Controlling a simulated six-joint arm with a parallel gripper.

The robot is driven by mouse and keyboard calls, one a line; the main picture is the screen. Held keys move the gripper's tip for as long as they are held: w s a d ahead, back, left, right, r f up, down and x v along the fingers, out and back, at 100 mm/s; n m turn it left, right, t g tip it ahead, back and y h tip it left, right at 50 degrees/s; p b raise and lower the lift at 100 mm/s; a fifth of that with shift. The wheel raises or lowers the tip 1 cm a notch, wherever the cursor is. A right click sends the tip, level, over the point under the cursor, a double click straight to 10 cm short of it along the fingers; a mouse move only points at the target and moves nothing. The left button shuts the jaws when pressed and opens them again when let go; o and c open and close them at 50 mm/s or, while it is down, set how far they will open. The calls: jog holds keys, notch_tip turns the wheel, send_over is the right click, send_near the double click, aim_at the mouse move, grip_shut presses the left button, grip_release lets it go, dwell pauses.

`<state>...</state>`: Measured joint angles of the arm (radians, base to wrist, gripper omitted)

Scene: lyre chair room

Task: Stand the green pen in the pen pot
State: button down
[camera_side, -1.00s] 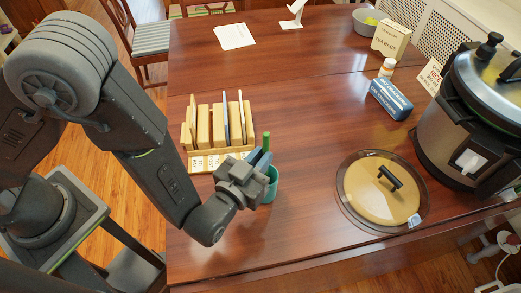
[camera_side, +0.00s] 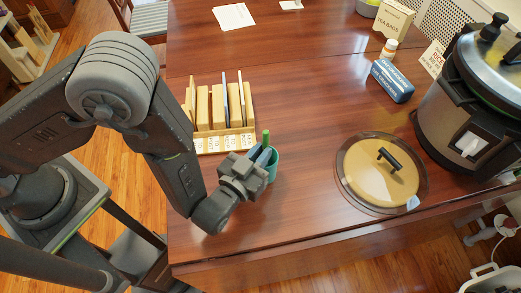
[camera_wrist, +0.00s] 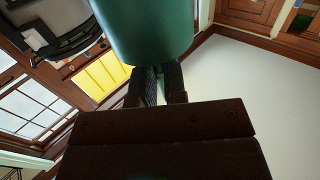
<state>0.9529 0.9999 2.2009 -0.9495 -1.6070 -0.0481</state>
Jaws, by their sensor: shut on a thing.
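The green pen (camera_side: 266,136) stands about upright in the side view. Its top shows above my gripper's fingers and its lower part is hidden. The teal pen pot (camera_side: 272,169) stands on the table just beyond the fingers. My gripper (camera_side: 262,157) is shut on the pen, close to the pot's rim. I cannot tell how far the pen's lower end reaches into the pot. In the wrist view a teal rounded surface, which looks like the pot (camera_wrist: 150,30), fills the top middle at the fingertips (camera_wrist: 158,75); the pen cannot be made out there.
A wooden rack with upright slabs (camera_side: 226,141) stands close behind the pot. A round tan lid with a dark handle (camera_side: 365,180) lies to the right, near a large cooker (camera_side: 455,150). A blue box (camera_side: 392,82) lies farther back. The table between is clear.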

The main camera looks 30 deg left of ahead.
jog(key=c, duration=1.1)
grip_release()
jog(key=shift+s, duration=0.1)
jog(key=shift+s, duration=0.35)
jog(key=s, duration=0.5)
notch_tip(320, 180, up, 7)
jog(key=shift+w, duration=0.45)
